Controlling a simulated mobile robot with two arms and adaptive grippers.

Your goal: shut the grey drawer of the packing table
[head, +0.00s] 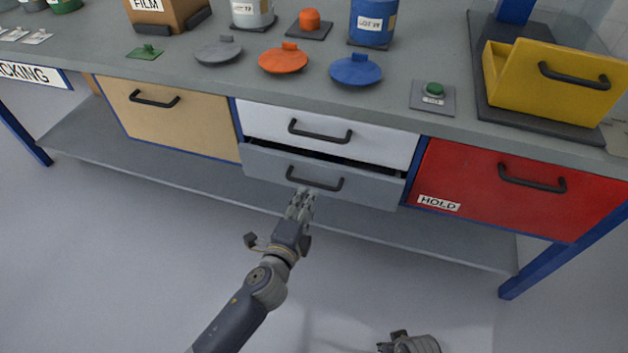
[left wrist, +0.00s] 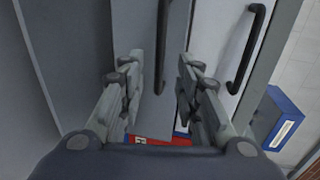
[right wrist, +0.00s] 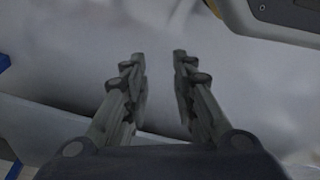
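The grey drawer (head: 350,190) sits below the white drawer (head: 370,144) in the middle of the packing table (head: 400,100). It stands out a little, with a dark gap along its top. Its dark bar handle (head: 314,181) faces me. My left gripper (head: 301,196) is just in front of the handle. In the left wrist view, its fingers (left wrist: 158,75) are apart, with the handle (left wrist: 162,45) showing between and beyond them; I cannot tell whether they touch it. My right gripper (right wrist: 160,58) is open and empty, low over the floor, away from the table.
A tan drawer (head: 190,125) is on the left and a red drawer marked HOLD (head: 470,180) on the right. A low shelf (head: 420,235) runs underneath. Lids, cans and a yellow bin (head: 530,85) stand on the tabletop. The floor in front is clear.

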